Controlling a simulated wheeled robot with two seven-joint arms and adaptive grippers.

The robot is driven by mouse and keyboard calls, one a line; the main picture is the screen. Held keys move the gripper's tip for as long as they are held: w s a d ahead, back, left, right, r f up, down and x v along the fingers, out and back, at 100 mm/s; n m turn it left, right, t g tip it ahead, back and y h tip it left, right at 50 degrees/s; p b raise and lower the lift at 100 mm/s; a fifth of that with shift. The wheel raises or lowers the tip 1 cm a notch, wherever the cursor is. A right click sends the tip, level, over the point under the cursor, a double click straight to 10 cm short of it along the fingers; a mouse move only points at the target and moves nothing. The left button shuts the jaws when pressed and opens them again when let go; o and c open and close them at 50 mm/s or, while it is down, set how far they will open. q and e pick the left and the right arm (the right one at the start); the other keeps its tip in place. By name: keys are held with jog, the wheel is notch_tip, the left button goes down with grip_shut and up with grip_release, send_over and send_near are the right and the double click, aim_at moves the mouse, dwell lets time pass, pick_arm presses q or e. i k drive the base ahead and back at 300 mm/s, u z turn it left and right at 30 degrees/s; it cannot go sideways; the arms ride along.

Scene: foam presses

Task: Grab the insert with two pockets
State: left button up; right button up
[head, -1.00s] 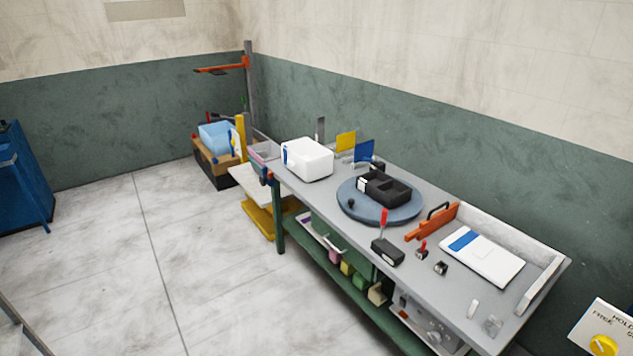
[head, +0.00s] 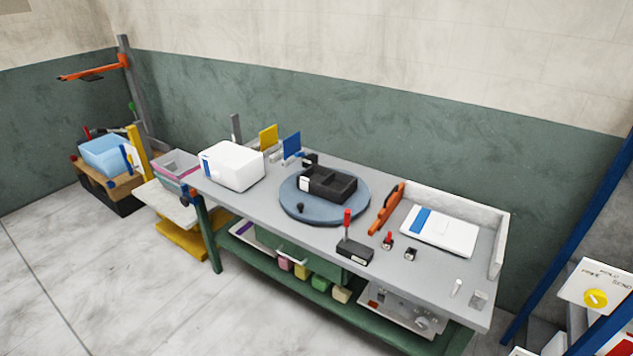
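A black foam insert (head: 329,184) with open pockets lies on a round blue-grey turntable (head: 297,208) on the workbench. It appears to have two pockets, with a small white label at its left end. Neither of my grippers shows in the head view.
The grey bench (head: 245,197) also carries a white box (head: 232,166), a black block with a red lever (head: 354,251), an orange-handled piece (head: 386,209) and a white-and-blue flat case (head: 440,231). A dial panel (head: 596,297) is at right. The floor in front is clear.

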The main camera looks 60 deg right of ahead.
aim_at(332, 185)
jog(key=z, duration=0.5)
jog(key=i, duration=0.85)
jog(key=z, duration=0.75)
